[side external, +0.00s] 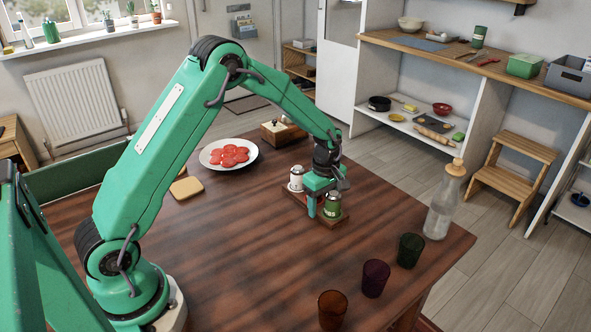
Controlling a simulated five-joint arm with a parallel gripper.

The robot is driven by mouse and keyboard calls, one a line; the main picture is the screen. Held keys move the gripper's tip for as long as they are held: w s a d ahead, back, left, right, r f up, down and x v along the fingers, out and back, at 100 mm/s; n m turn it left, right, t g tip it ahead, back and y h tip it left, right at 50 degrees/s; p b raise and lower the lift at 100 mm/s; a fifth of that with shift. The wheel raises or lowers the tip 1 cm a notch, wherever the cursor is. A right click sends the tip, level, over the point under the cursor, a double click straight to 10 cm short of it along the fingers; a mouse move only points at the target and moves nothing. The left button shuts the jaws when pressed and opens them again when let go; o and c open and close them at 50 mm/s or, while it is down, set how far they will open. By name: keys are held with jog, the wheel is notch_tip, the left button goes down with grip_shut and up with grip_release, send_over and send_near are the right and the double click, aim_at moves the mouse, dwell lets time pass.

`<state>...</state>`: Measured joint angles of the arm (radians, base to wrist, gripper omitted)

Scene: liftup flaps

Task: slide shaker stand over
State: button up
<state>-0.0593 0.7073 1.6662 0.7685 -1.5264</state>
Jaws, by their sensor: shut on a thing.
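The shaker stand (342,219) is a low wooden base on the dark striped table. A white shaker (297,179) stands at its left end and a green shaker (332,207) at its right front end, both upright. My gripper (323,194) reaches down over the stand between the two shakers. It is shut on the stand; the jaws and shakers hide the exact part it grips.
A white plate (207,160) of red slices and a bread slice (186,188) lie left of the stand. A wooden box (284,133) stands behind. A glass bottle (443,203) and green (409,250), purple (375,278) and amber (332,309) cups line the right. Table in front of the stand is clear.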

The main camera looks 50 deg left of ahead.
jog(key=shift+w+a, duration=0.2)
jog(key=shift+a, duration=3.15)
jog(key=shift+w+a, duration=0.15)
jog(key=shift+a, duration=3.15)
jog(key=o, duration=1.4)
jog(key=shift+c, duration=0.2)
jog(key=shift+r, duration=3.95)
